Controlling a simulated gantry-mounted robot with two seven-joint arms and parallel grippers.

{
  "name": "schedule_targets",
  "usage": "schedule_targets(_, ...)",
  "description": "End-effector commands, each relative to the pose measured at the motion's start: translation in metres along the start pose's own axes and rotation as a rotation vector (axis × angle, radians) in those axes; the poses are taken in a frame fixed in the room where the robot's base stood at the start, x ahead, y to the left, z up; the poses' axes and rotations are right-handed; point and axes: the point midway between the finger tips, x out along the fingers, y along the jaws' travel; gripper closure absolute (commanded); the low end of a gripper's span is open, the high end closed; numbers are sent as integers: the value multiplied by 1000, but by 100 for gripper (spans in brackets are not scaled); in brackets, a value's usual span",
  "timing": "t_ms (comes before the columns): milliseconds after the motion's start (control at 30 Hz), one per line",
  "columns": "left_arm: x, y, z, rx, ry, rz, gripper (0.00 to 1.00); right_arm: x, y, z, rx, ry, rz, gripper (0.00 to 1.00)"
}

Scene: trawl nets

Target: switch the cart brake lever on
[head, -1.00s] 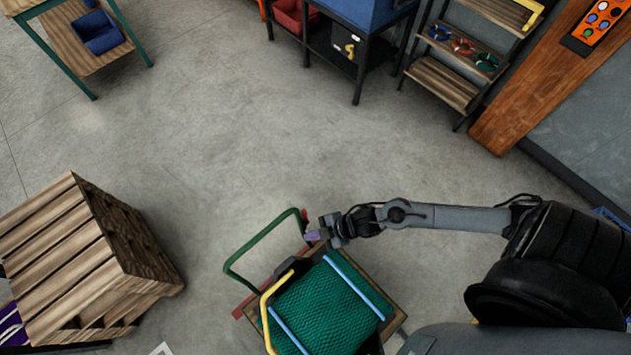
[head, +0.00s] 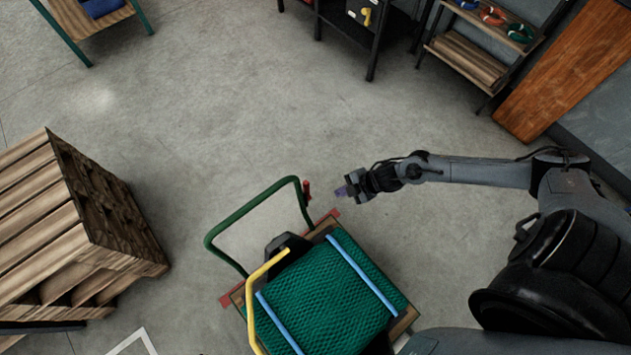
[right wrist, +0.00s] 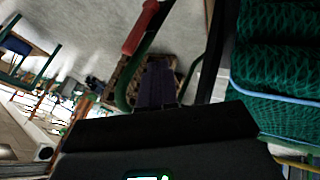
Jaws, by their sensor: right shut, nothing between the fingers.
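The cart brake lever, with a red grip (head: 307,192), stands beside the upright of the cart's green handle (head: 235,215). In the right wrist view the red lever grip (right wrist: 140,30) shows at the top, just left of the finger line. The cart deck (head: 402,325) carries a green net bundle (head: 322,300) with blue straps. My right gripper (head: 342,192) is shut and empty, a little to the right of the lever and apart from it. Its purple fingers (right wrist: 156,85) also show in the right wrist view. My left gripper is not in view.
A stack of wooden pallets (head: 40,225) stands at the left. A yellow bar (head: 252,310) rises by the net bundle. Shelves (head: 465,65) and a wooden panel (head: 565,70) line the back right. The floor beyond the cart is clear.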

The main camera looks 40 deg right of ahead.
Motion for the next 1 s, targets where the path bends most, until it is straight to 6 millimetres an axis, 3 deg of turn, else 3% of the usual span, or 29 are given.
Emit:
schedule_targets(567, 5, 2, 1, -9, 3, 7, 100, 7, 0, 1, 0, 2, 4, 100)
schedule_targets(767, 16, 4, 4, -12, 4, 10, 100, 28, 0, 1, 2, 4, 5, 100)
schedule_targets(1000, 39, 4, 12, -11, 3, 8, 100, 73, 0, 2, 1, 3, 6, 100)
